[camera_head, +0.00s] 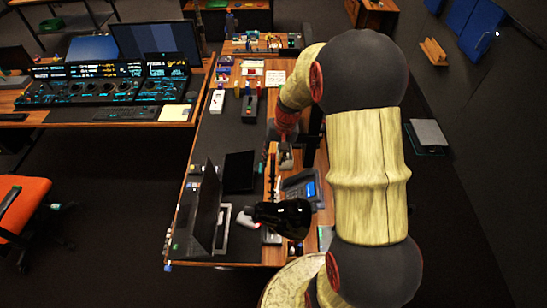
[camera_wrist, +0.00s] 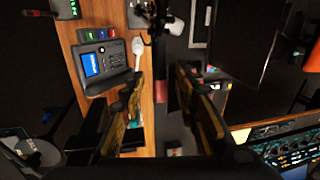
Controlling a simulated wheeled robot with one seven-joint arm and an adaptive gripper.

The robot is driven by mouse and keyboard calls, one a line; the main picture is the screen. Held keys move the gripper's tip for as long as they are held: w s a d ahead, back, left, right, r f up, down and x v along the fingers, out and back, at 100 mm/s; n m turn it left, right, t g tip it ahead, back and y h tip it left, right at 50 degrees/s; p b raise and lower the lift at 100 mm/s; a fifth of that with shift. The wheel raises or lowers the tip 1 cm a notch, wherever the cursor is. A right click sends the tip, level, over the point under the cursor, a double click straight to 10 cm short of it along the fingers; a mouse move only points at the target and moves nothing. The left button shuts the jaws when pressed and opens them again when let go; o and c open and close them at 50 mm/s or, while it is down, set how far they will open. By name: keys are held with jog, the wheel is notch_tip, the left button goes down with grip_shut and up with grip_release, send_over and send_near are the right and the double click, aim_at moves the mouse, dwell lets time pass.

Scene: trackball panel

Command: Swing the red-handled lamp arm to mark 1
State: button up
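My gripper (camera_wrist: 159,80) is open in the wrist view, its two yellow-and-black fingers apart over the desk. A small dark-red patch (camera_wrist: 160,92) shows between the fingers; I cannot tell whether it is the lamp arm's handle, and neither finger visibly grips it. A black lamp head (camera_head: 285,217) stands out over the front of the desk in the head view. A dark lamp-like shape (camera_wrist: 156,18) shows at the top of the wrist view. Mark 1 cannot be made out. In the head view, my arm hides part of the desk's right side.
The wooden desk (camera_head: 180,238) holds a phone (camera_head: 301,188), which also shows in the wrist view (camera_wrist: 102,64), and a dark laptop screen (camera_head: 205,207). Small boxes and panels stand farther back. A control console (camera_head: 110,85) is at left, with an orange chair (camera_head: 25,200) before it.

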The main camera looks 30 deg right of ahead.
jog(key=c, duration=0.4)
jog(key=c, duration=0.3)
grip_shut()
